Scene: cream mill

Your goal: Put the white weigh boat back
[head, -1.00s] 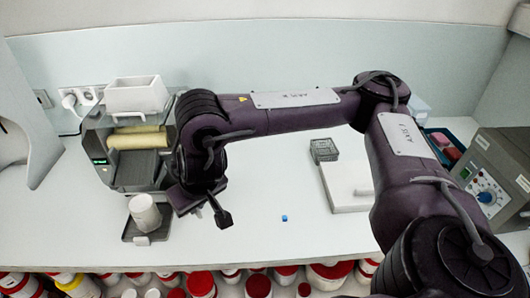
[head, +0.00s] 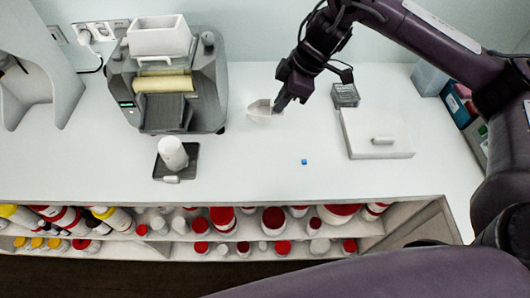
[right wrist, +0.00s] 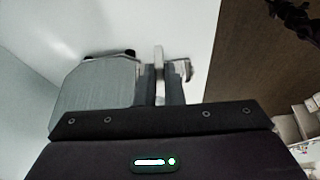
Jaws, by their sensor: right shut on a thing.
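The white weigh boat (head: 260,112), a small pale open dish, is in the head view right of the mill. My right gripper (head: 278,106) is shut on its right side and holds it tilted. Whether the boat touches the counter cannot be told. In the right wrist view the two dark fingers (right wrist: 160,84) are close together with a thin pale piece between them. The mill (head: 178,90), with a white hopper on top and cream rollers, stands left of the boat. My left gripper is not in view.
A white cup (head: 173,153) stands on a dark tray (head: 160,172) before the mill. A small blue cube (head: 304,162) lies on the counter (head: 255,170). A grey rack (head: 345,95) and a white flat box (head: 375,133) are to the right. Open counter lies between.

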